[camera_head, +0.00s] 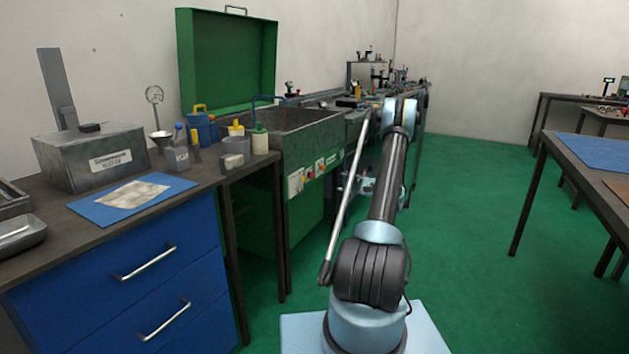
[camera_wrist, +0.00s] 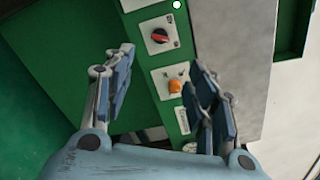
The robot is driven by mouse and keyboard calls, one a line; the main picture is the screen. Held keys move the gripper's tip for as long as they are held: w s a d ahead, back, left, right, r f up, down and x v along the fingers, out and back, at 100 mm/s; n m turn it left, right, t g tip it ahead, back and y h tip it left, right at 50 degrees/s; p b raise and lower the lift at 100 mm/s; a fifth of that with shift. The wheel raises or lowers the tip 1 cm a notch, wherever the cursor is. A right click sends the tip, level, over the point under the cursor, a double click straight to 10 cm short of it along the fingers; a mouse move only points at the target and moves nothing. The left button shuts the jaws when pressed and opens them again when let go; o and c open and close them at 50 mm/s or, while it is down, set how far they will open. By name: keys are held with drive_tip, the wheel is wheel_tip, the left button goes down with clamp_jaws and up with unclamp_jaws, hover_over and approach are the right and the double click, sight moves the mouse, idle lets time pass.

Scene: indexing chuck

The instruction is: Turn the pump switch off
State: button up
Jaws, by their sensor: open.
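The labels are too small to read, so I cannot tell which knob is the pump switch. My gripper (camera_wrist: 163,62) is open and empty, with one finger on each side of the panel. The orange knob shows between the fingers, with no visible contact. In the head view small controls (camera_head: 308,173) sit on the front of the green tank; my gripper is not clear there.
The green tank (camera_head: 300,125) with its raised lid (camera_head: 228,60) stands left of my arm. A blue drawer cabinet (camera_head: 130,275) is nearer at left. A table (camera_head: 590,160) stands at right. The green floor between is clear.

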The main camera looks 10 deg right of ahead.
sight(311, 175)
drive_tip(key=x, duration=1.7)
drive_tip(key=shift+w+f, duration=0.1)
drive_tip(key=shift+f, duration=0.05)
drive_tip(key=c, duration=1)
